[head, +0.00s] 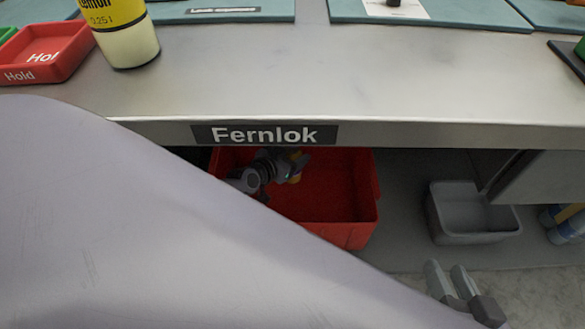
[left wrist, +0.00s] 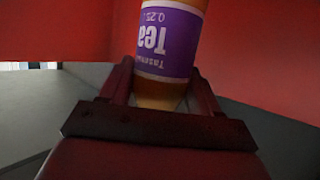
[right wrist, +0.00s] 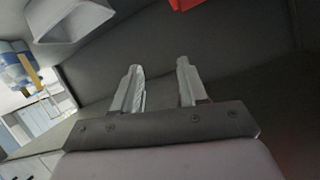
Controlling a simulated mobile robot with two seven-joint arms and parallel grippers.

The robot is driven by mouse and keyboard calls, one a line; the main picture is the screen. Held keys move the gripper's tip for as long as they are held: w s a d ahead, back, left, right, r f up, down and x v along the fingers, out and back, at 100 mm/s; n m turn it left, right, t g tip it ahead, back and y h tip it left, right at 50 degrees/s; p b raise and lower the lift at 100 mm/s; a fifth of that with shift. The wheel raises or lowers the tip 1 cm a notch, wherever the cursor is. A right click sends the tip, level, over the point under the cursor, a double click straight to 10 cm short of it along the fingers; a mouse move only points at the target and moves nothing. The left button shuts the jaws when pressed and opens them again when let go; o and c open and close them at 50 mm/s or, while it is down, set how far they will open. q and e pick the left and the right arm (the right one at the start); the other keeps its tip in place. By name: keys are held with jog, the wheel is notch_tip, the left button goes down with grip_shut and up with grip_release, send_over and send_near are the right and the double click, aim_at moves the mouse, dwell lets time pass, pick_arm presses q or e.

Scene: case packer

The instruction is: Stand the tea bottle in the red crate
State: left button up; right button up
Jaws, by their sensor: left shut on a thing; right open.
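The red crate (head: 345,236) stands on a low shelf under the counter, behind the Fernlok sign. My left gripper (left wrist: 163,82) is shut on the tea bottle (left wrist: 168,42), an amber bottle with a purple label. In the head view only a small amber bit of the bottle (head: 296,179) shows at the gripper, over the left part of the crate. Red crate walls rise around it in the left wrist view. Whether the bottle touches the crate floor cannot be told. My right gripper (head: 446,267) is open and empty, right of the crate; its fingers show in the right wrist view (right wrist: 159,78).
A grey bin (head: 470,238) stands right of the crate, with blue bottles (head: 568,229) beyond it. The counter edge (head: 420,134) overhangs the crate. On top are a yellow-labelled bottle (head: 130,45), a red Hold tray (head: 62,68) and teal mats (head: 450,12).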

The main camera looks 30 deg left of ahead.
pick_arm(q)
jog(key=shift+f+b, duration=0.4)
jog(key=shift+f, duration=0.1)
notch_tip(320, 180, down, 2)
jog(key=shift+f+b, duration=0.15)
jog(key=shift+b, duration=0.85)
jog(key=shift+f+b, duration=0.35)
jog(key=shift+f, duration=0.2)
pick_arm(e)
jog(key=shift+w+a+f+t+y, duration=0.1)
jog(key=shift+a+f+t+y, duration=0.1)
jog(key=shift+a+t+y, duration=0.15)
jog(key=shift+d, duration=0.1)
pick_arm(q)
jog(key=o, duration=1.3)
jog(key=shift+c, duration=0.2)
